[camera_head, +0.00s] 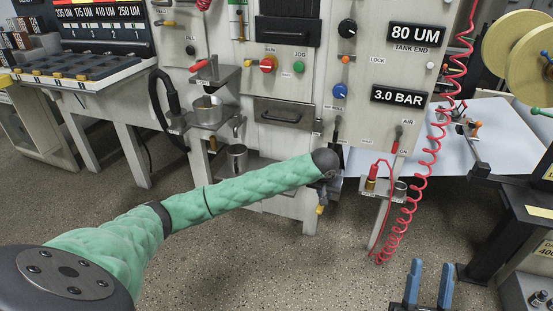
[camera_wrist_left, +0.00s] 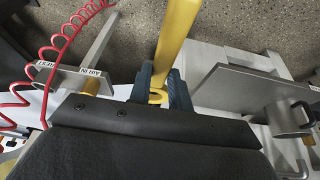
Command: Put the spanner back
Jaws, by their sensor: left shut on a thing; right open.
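The yellow spanner (camera_wrist_left: 176,40) is in the left wrist view, running from between the fingertips up to the top edge. My left gripper (camera_wrist_left: 160,92) is shut on it near its ring-shaped end. In the head view, a small yellow end of it (camera_head: 320,210) shows below my left wrist, in front of the machine's lower edge. The left fingers are mostly hidden there by the wrist. My right gripper (camera_head: 428,286) is open and empty at the bottom edge, over the floor. I cannot tell which spot is the spanner's resting place.
A small labelled shelf (camera_wrist_left: 88,80) is left of the held spanner in the left wrist view, with a red coiled hose (camera_head: 427,150) near it. A grey plate (camera_wrist_left: 245,90) lies to the right. The speckled floor (camera_head: 270,260) in front of the machine is clear.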

